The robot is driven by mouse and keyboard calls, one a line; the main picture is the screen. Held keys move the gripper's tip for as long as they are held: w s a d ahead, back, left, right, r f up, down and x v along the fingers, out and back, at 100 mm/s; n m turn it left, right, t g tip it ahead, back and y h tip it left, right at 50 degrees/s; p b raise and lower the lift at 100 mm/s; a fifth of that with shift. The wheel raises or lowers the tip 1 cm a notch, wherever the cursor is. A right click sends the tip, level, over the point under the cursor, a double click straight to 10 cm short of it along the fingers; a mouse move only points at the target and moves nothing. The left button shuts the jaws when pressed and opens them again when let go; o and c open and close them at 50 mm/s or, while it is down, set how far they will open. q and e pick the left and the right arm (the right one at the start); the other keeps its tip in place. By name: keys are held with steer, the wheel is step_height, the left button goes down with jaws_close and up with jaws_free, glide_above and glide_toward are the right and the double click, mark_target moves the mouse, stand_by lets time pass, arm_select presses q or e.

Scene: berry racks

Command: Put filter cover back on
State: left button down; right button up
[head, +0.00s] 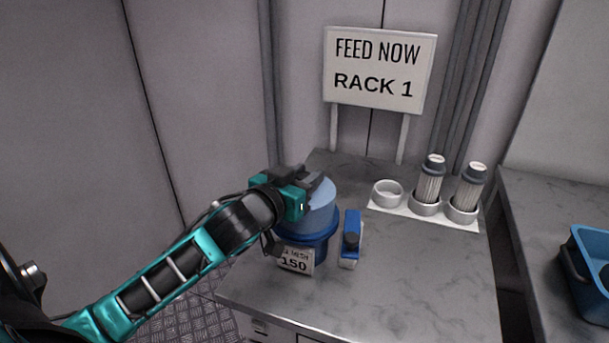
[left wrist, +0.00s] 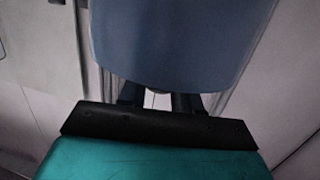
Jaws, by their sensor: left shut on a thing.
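A pale blue rounded cover (head: 320,209) is at the top of a darker blue filter housing (head: 325,238) on the grey counter. My left gripper (head: 316,180) is shut on the cover from its upper left side. In the left wrist view the cover (left wrist: 175,45) fills the upper middle, in front of the fingers. The cover looks upright and over the housing; I cannot tell whether it is seated on it. My left arm and gripper hide the left part of both. My right gripper is not in view.
A white label reading 150 (head: 296,261) is at the housing's front. A blue and white object (head: 350,240) stands close to its right. A white holder (head: 465,222) carries two filter cartridges and an empty cup (head: 387,193). A blue bin (head: 592,262) is far right. The counter's front is clear.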

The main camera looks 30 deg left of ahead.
arm_select(q)
steer(key=shift+f, duration=0.15)
steer(key=c, duration=0.7)
jaws_free()
steer(key=shift+s, duration=0.15)
steer(key=s, duration=0.4)
steer(key=s+r+p, duration=0.1)
steer(key=s, duration=0.3)
steer(key=s+r+p, duration=0.1)
steer(key=s, duration=0.3)
steer(key=shift+s+d, duration=0.25)
steer(key=shift+f, duration=0.1)
